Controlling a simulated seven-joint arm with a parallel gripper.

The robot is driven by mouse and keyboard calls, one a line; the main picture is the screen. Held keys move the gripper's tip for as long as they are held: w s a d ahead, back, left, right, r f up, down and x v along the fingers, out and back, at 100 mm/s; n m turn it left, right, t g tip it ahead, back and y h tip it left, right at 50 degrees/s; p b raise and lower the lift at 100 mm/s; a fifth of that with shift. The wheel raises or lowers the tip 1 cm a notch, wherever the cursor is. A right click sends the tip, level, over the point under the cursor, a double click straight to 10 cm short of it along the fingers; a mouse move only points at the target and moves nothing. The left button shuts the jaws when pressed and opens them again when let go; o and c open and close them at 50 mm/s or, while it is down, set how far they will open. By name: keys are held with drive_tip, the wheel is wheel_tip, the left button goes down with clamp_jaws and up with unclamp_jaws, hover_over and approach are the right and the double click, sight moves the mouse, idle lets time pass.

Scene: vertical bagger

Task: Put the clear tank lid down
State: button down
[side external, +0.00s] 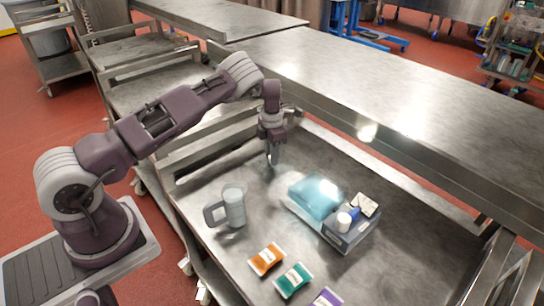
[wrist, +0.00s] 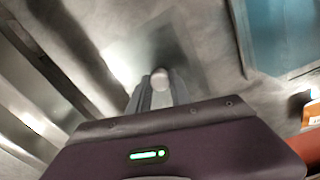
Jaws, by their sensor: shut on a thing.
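My gripper (side external: 271,155) points down over the left back part of the steel table, behind the bagger. In the wrist view the fingers (wrist: 160,90) are shut on a small round pale knob (wrist: 159,76), seemingly the knob of the clear tank lid. The lid's see-through plate is hard to make out; a darker squarish patch lies beyond the fingertips. I cannot tell whether the lid touches the table. The bagger (side external: 343,236) stands to the right with its blue tank (side external: 315,194); the blue tank also shows in the wrist view (wrist: 285,32), right of the fingers.
A translucent jug (side external: 234,207) with a grey handle stands left of the bagger. An orange packet (side external: 267,259), a teal packet (side external: 293,280) and a purple packet (side external: 327,298) lie in front. A raised steel counter (side external: 400,105) runs behind. The table (side external: 405,262) is bare right of the bagger.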

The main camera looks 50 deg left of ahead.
drive_tip(key=shift+f, duration=0.2)
drive_tip(key=c, duration=1.2)
unclamp_jaws()
drive_tip(key=shift+f, duration=0.1)
